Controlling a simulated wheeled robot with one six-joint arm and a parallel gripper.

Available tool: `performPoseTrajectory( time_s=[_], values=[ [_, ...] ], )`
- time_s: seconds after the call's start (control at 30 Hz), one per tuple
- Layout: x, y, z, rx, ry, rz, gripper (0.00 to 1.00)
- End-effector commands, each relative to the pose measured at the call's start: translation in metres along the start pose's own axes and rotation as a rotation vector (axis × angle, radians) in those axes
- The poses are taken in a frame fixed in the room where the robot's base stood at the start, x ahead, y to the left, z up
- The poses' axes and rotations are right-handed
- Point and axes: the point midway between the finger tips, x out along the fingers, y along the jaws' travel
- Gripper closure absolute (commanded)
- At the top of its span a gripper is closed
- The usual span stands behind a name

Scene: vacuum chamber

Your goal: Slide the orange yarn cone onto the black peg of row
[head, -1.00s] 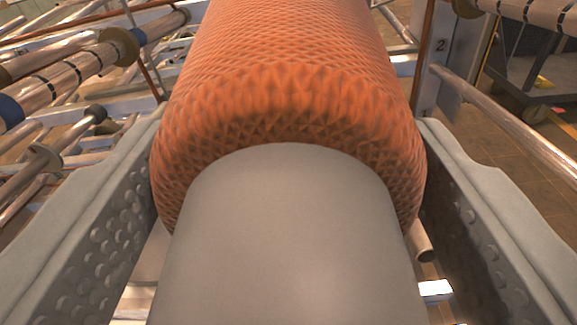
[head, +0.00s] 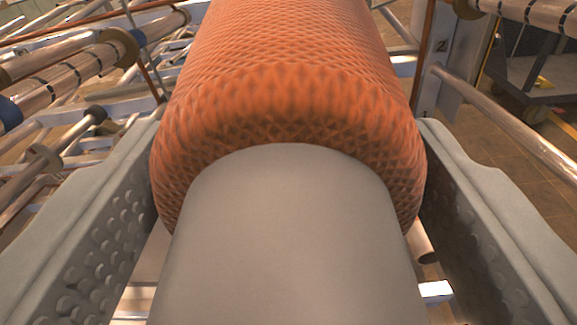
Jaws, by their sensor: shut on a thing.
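The orange yarn cone (head: 285,70) fills the upper middle of the head view, with a diamond-patterned surface. A smooth grey core or tube (head: 290,230) extends from its near end toward the camera. My gripper (head: 288,190) is shut on the cone, with one dimpled grey jaw against each side. The cone hides what lies straight ahead of it. I cannot make out which, if any, of the rods in view is the black peg.
Metal rods and rails with dark and blue collars (head: 80,65) crowd the left. On the right stand a grey post marked 2 (head: 438,60), a long metal rod (head: 510,125) and a grey cart (head: 535,85). Brown tiled floor (head: 490,150) shows at the right.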

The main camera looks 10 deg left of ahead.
Motion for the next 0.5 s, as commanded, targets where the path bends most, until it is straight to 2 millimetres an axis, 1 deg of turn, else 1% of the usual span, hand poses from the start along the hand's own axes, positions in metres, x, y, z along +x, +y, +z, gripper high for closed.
performPoseTrajectory(
  time_s=[0.27,0.5],
  values=[
    [-0.0003,-0.0001,-0.0011,0.000,0.002,0.000,0.86],
    [0.0053,-0.0002,-0.0010,0.000,0.002,0.000,0.86]
  ],
)
